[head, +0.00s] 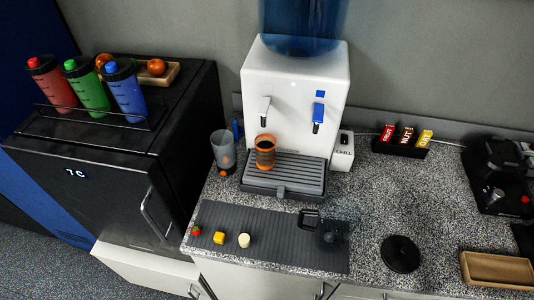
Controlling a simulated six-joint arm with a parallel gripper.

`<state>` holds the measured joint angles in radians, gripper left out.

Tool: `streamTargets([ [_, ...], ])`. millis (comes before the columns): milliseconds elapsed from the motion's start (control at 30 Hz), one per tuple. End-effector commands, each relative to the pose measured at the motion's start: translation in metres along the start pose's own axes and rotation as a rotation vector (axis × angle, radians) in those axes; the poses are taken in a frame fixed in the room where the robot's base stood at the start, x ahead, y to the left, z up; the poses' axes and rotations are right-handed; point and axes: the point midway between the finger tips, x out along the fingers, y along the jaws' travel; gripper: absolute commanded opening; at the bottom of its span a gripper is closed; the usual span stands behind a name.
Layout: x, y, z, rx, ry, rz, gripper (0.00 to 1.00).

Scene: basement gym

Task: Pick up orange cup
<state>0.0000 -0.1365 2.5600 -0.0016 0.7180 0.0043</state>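The orange cup (265,143) has a dark band around its middle. It stands upright on the left part of the water dispenser's grey slatted drip tray (297,190), below the left tap. Nothing holds it. I cannot make out my gripper in the head view.
A white water dispenser (294,80) rises behind the cup. A clear grey tumbler (222,146) stands close to the cup's left. A dark ribbed mat (270,252) in front bears small food pieces. A dark see-through object (331,233), unclear in shape, is at its right. A black disc (400,254) lies farther right.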

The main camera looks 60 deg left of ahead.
Motion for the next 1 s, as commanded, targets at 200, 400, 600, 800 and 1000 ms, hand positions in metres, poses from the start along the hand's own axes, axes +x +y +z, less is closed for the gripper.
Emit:
streamTargets([
  [200, 0.0, 0.0, 0.0, 0.0, 0.0, 0.0, 0.0],
  [400, 0.0, 0.0, 0.0, 0.0, 0.0, 0.0, 0.14],
  [600, 0.0, 0.0, 0.0, 0.0, 0.0, 0.0, 0.62],
  [800, 0.0, 0.0, 0.0, 0.0, 0.0, 0.0, 0.65],
  [1000, -0.0023, -0.0063, -0.0045, -0.017, 0.01, -0.007, 0.65],
])
